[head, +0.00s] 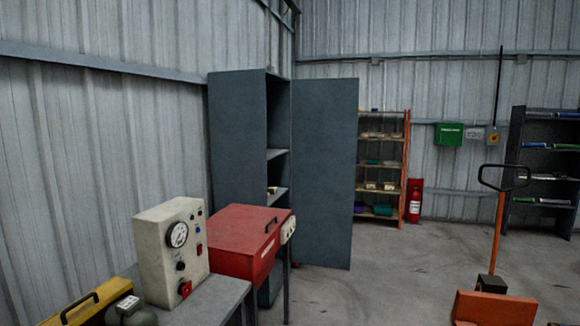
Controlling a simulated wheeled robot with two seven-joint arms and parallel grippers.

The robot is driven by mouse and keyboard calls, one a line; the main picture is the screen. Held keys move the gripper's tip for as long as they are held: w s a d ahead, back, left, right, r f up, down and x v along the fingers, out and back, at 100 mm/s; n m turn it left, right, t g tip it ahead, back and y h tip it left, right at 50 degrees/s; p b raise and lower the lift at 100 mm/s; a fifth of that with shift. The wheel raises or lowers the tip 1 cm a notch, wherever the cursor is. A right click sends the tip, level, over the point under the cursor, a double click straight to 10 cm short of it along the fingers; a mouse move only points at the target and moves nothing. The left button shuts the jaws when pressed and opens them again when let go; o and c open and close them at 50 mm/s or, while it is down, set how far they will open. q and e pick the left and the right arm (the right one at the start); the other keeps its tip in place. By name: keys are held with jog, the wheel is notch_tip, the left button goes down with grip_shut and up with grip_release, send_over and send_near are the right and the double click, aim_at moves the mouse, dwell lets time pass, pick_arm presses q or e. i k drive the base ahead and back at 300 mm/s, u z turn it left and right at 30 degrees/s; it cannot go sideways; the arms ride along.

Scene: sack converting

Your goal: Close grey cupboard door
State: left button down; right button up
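The grey cupboard (238,140) stands against the corrugated wall, left of centre in the head view. Its grey door (323,170) is swung wide open, standing out to the right of the cupboard body. The open front shows inner shelves (277,154) with a small light item on one of them. The lower part of the cupboard is hidden behind a red box on a bench. Neither of my grippers shows in this view.
A bench (205,300) with a gauge box (172,250), a red box (247,240) and a yellow case (85,303) fills the front left. An orange pallet truck (493,306) stands at front right. The concrete floor (410,275) between is clear.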

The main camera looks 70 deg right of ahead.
aim_at(324, 111)
jog(key=z, duration=3.25)
jog(key=i, duration=8.2)
jog(key=u, duration=2.55)
